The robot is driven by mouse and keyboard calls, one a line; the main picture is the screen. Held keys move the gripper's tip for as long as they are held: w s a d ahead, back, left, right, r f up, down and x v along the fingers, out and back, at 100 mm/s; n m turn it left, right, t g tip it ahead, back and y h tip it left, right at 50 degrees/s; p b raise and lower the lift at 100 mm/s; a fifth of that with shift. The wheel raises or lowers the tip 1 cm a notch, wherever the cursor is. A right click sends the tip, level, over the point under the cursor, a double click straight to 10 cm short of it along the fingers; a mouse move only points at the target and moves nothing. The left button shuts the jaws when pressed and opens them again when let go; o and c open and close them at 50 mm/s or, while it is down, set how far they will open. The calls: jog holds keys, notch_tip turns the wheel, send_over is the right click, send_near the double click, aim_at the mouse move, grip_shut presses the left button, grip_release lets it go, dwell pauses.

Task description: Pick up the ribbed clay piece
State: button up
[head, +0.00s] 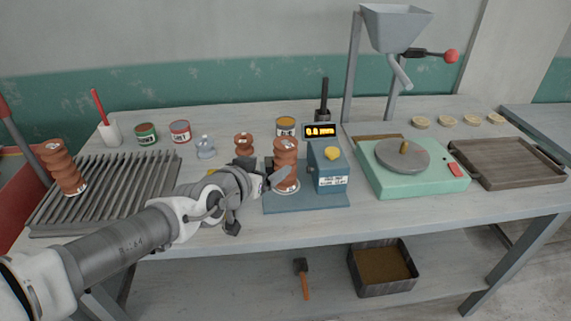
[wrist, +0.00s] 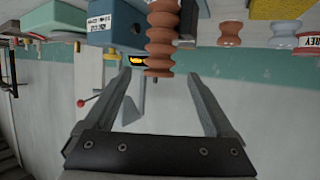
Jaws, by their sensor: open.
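A tall, ribbed, brown-orange clay piece (head: 286,165) stands upright on the blue gauge base (head: 300,202), left of its labelled block. A similar ribbed piece (head: 63,168) leans at the left end of the grooved rack. My gripper (head: 266,172) is open and empty, just left of the standing piece. In the wrist view, which is upside down, the standing piece (wrist: 162,38) appears ahead of my open gripper (wrist: 157,77), roughly in line with the gap between the fingers. I cannot tell whether a finger touches it. My arm covers part of the table and the gauge's left side.
The block with a yellow button (head: 331,153) is close on the right. A green turntable machine (head: 412,178) and wooden tray (head: 507,162) stand further right.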

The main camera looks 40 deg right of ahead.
aim_at(281, 159)
jog(key=p+x, duration=0.1)
jog(key=x, duration=0.7)
jog(key=shift+f, duration=0.15)
jog(key=shift+b+x, duration=1.1)
jog(key=shift+x, duration=2.2)
grip_shut()
